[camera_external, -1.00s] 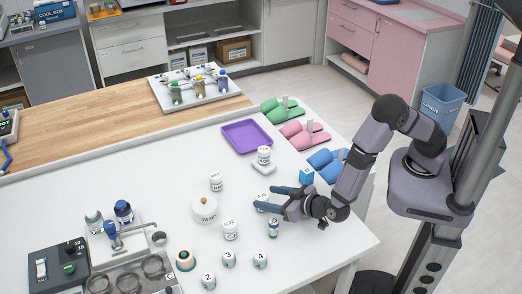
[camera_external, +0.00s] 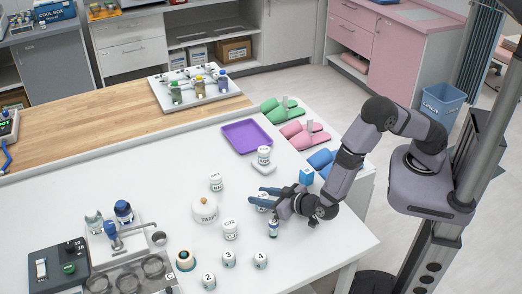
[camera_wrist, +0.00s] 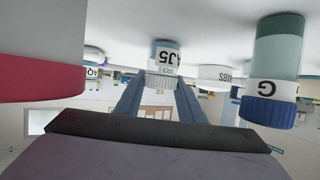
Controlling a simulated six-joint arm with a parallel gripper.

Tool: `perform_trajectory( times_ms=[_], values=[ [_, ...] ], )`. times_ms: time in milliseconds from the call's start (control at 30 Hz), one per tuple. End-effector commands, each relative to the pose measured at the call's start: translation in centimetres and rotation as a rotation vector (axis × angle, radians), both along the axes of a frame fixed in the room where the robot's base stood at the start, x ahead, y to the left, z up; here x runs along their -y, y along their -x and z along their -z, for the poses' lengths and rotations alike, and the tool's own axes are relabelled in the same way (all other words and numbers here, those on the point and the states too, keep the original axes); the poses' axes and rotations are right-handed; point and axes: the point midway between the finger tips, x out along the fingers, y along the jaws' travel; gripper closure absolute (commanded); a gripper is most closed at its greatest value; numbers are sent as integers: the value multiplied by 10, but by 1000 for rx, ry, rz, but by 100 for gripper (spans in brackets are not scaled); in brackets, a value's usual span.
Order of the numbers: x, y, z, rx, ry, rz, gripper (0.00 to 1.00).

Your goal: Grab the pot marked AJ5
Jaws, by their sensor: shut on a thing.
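My gripper (camera_external: 261,195) is low over the white table and shut on this pot. The pot appears upright on the table; I cannot tell whether it is lifted.
A blue-capped bottle marked G (camera_wrist: 277,75) is close on the right in the wrist view. In the external view, a lidded white jar (camera_external: 205,209) and pot C12 (camera_external: 231,229) stand left of my gripper. A purple tray (camera_external: 247,136) lies behind. The front right table is clear.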

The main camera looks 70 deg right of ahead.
Motion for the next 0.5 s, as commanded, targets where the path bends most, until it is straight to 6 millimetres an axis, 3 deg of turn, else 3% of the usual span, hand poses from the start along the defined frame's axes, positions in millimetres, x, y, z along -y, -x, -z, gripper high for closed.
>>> perform_trajectory(
  times_ms=[267,500],
  values=[
    [0,0,-7,2,-1,1,87],
    [0,0,-29,3,-4,0,87]
  ],
)
